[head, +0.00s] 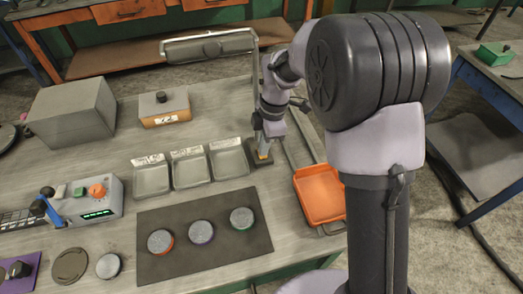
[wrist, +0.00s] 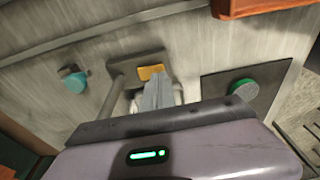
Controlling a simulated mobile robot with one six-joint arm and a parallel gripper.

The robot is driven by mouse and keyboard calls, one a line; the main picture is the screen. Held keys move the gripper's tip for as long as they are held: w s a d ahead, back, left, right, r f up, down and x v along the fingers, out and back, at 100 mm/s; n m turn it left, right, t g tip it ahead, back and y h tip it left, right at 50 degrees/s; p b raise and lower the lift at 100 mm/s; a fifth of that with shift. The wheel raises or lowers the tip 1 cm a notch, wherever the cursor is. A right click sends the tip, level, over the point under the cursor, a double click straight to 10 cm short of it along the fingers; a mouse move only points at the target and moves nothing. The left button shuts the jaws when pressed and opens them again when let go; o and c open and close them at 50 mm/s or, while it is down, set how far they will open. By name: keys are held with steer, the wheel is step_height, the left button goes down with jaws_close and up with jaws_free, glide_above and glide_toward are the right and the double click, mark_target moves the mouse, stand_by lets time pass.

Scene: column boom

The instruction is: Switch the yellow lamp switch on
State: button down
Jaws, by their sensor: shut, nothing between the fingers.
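The desk lamp (head: 210,46) stands at the back of the bench, its long head reaching left from a thin post. Its dark base (wrist: 117,70) carries the yellow switch (wrist: 151,72), a small flat patch. The switch also shows in the head view (head: 263,155), just under my gripper. My gripper (wrist: 158,84) is shut and empty, with its fingertips close to the near edge of the switch. I cannot tell whether they touch it. Which way the switch is set is too small to tell, and no glow shows on the lamp head.
Three grey trays (head: 191,168) lie left of the lamp base. An orange tray (head: 319,194) lies to its right. A dark mat (head: 205,232) with three round lidded tins is in front. A control box (head: 92,199) and a grey box (head: 72,110) stand farther left.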

steer(key=shift+f+b, duration=0.4)
steer(key=shift+f, duration=0.3)
step_height(320, 180, up, 7)
steer(key=p, duration=0.6)
stand_by(0.4)
